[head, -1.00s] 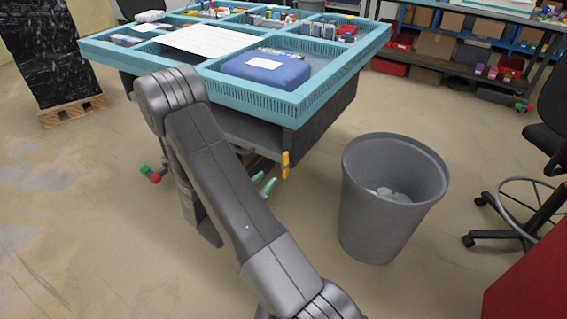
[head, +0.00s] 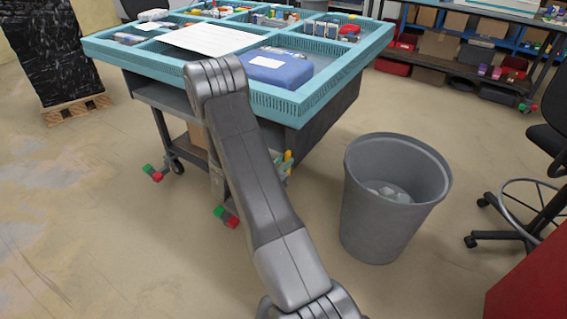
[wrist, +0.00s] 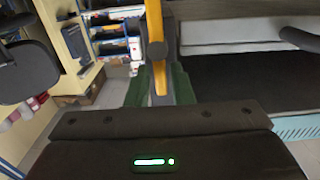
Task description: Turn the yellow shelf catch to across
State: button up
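The yellow shelf catch (wrist: 155,28) stands upright in the wrist view, with a round boss at its middle, beside the dark shelf opening. My gripper (wrist: 160,82) has its two green fingers on either side of the catch's lower part, with narrow gaps seeming to show beside it. I see no firm contact. In the head view only a bit of the yellow catch (head: 288,157) shows beside my arm, below the teal tray table's front corner. My gripper is mostly hidden behind my arm there.
The teal-rimmed table (head: 308,107) stands behind my arm, with a blue box (head: 277,70) on it. A grey bin (head: 385,215) stands close to the right of the catch. Red-green table feet (head: 226,217) stick out at lower left.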

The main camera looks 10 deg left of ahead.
aim_at(290, 171)
grip_shut()
jog(key=shift+b, duration=0.3)
jog(key=m+b, duration=0.4)
jog(key=b, duration=0.3)
jog(key=d+f+m+b, duration=0.1)
jog(key=m+b, duration=0.4)
jog(key=b, duration=0.2)
jog(key=s+d+f+m+b, duration=0.1)
jog(key=m+b, duration=0.4)
jog(key=b, duration=0.2)
jog(key=shift+d+f, duration=0.2)
jog(key=shift+d+f+m+b, duration=0.15)
jog(key=shift+m+b, duration=0.5)
jog(key=shift+m, duration=1.25)
jog(key=shift+f, duration=0.1)
